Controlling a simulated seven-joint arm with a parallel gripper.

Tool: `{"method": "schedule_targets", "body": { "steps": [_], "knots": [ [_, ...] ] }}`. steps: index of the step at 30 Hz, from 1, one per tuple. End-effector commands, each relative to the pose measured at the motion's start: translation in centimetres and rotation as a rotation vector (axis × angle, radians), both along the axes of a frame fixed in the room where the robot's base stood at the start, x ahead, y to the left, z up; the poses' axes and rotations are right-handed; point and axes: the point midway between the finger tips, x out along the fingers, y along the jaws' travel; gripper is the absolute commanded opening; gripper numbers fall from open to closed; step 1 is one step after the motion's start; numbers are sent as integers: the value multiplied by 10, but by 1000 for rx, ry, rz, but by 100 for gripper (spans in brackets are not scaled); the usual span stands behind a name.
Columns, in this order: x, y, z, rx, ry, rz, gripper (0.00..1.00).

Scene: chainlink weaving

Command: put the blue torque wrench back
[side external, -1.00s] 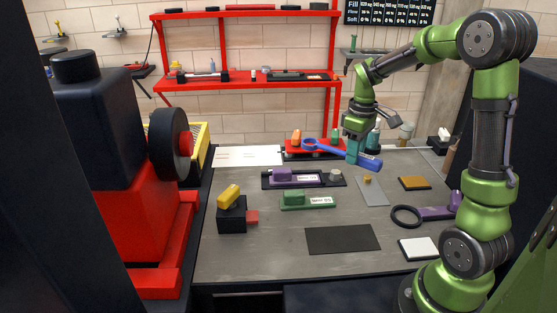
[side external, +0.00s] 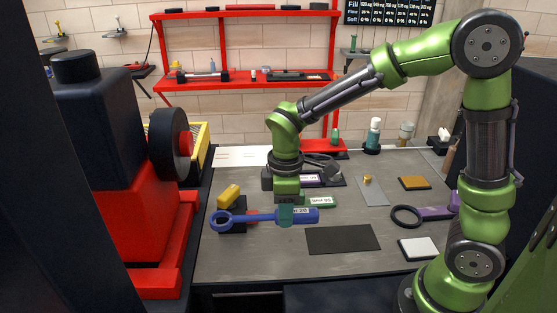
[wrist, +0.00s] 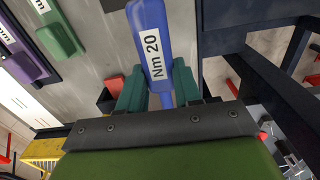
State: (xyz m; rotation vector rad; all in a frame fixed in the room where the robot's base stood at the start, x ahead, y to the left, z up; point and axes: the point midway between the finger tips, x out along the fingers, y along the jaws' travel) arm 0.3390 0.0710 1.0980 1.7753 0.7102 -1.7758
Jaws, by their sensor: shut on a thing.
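The blue torque wrench (side external: 303,216) is held roughly level above the left-middle of the table in the side external view. Its open ring (side external: 222,222) points left and its thick handle, with a white "Nm 20" label, points right. My gripper (side external: 285,215) points down and is shut on the wrench near the handle's inner end. In the wrist view the labelled handle (wrist: 152,45) extends away between the teal fingers of my gripper (wrist: 161,92). The wrench overlaps the black block (side external: 232,217) in the side view; its exact height above it cannot be told.
Close by are a yellow piece (side external: 229,193) on the black block and a green labelled piece (side external: 320,202). A dark mat (side external: 343,239) lies bare at front. The red machine (side external: 140,225) stands left.

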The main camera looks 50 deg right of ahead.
Motion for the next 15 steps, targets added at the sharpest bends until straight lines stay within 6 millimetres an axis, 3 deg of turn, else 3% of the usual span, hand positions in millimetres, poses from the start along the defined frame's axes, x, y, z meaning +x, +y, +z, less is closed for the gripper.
{"method": "schedule_targets", "body": {
  "steps": [3, 15],
  "knots": [
    [0, 0, -11, 0, 0, -1, 0],
    [0, -1, -18, -1, 1, -1, 0]
  ]
}}
